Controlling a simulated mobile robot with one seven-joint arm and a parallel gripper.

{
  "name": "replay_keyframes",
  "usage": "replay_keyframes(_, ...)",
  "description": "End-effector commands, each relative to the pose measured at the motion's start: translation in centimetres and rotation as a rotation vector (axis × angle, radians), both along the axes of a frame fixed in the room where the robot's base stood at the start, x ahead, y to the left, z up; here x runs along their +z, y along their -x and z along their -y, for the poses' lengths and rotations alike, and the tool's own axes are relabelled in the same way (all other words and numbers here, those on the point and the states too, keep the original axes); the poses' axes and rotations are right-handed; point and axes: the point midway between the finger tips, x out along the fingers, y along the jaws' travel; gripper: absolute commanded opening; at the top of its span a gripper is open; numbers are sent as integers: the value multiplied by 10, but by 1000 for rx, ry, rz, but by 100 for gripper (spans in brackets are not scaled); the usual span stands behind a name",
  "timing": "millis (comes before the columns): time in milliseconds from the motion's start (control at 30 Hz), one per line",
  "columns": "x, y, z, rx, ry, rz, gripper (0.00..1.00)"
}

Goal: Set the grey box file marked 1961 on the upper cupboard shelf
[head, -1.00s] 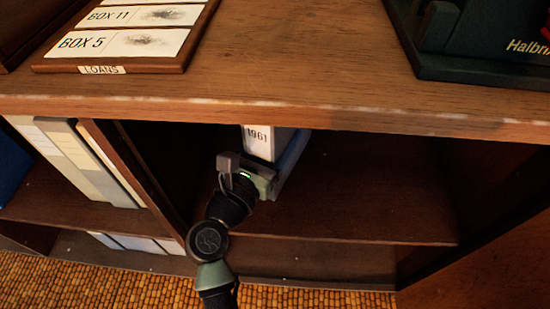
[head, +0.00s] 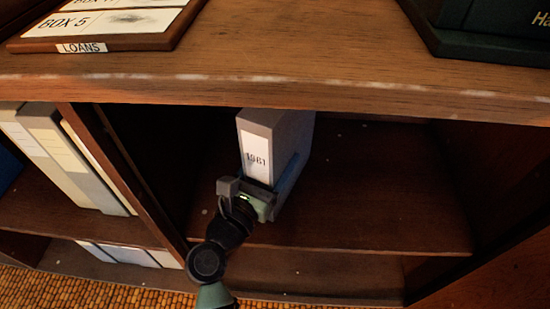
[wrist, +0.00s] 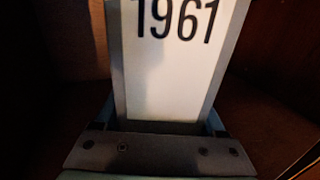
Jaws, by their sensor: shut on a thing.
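The grey box file marked 1961 (head: 290,130) is upright inside the open cupboard bay, over the upper shelf (head: 370,205), toward its left side. Its white label faces out. My gripper (head: 262,190) is shut on the lower part of the file, with a finger along its right side. In the wrist view the file's label (wrist: 175,75) fills the middle, above the gripper's dark bar (wrist: 160,152). Whether the file's bottom touches the shelf is hidden by my gripper.
A wooden divider (head: 120,165) stands left of the file, with pale box files (head: 60,160) beyond it. The cupboard top (head: 330,60) overhangs the bay and carries a LOANS card board (head: 95,45) and a dark green object (head: 490,45). The shelf right of the file is clear.

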Motion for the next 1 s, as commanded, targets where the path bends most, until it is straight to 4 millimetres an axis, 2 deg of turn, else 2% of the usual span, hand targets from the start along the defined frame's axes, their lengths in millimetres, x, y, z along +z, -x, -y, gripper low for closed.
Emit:
replay_keyframes(100,0,-1,0,1,1,7,0)
replay_keyframes(133,-3,0,0,0,0,0,78)
replay_keyframes(267,-3,0,0,0,1,-1,100)
replay_keyframes(567,2,0,0,0,0,0,100)
replay_keyframes(633,0,7,-3,1,2,-4,100)
replay_keyframes(1000,1,77,-32,3,2,-4,100)
